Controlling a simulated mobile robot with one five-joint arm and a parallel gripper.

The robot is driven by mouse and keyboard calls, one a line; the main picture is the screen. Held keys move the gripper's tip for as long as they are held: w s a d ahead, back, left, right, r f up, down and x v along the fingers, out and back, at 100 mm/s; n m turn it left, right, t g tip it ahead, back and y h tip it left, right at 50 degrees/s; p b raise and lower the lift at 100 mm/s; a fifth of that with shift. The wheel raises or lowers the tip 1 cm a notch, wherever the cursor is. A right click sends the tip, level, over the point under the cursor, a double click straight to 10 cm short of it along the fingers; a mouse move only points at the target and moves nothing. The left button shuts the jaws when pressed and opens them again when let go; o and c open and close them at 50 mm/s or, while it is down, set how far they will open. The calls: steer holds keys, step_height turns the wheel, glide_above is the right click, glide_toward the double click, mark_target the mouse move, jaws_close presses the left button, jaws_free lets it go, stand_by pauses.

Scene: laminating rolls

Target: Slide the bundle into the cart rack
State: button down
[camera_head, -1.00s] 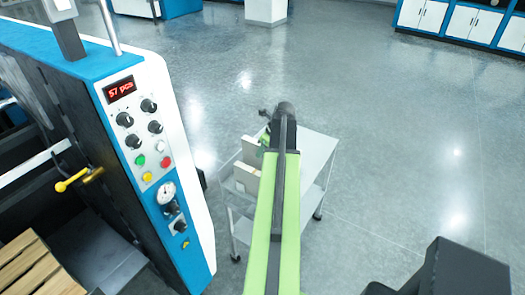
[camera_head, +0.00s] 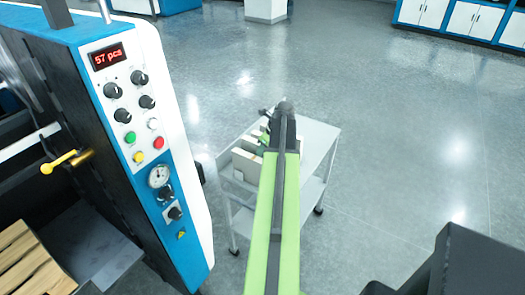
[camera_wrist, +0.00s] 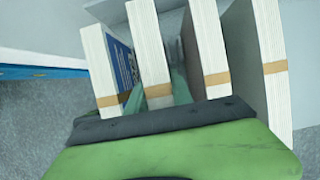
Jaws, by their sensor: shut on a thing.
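My gripper (camera_wrist: 157,92) has its green fingers on either side of one white page bundle (camera_wrist: 148,45) with a brown paper band. It is shut on this bundle, the second from the left in the wrist view. Other banded bundles stand beside it: one with a blue cover (camera_wrist: 100,62) to the left, and one (camera_wrist: 206,45) and another (camera_wrist: 272,50) to the right. In the head view my gripper (camera_head: 266,138) is over the left part of the grey cart (camera_head: 318,133), mostly hidden by my arm. Pale bundles (camera_head: 246,162) show at the cart's left side. The held bundle's bottom is hidden.
A blue and white machine (camera_head: 150,110) with knobs and a red display stands close left of the cart. Wooden slats (camera_head: 30,265) lie at the lower left. The grey floor (camera_head: 420,150) right of and beyond the cart is open.

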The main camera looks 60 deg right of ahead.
steer(key=shift+f+b, duration=0.4)
steer(key=shift+f, duration=0.25)
steer(key=c, duration=1)
jaws_free()
steer(key=shift+c, duration=0.2)
steer(key=p+v, duration=1.6)
steer(key=v, duration=0.1)
steer(key=shift+s+r, duration=0.15)
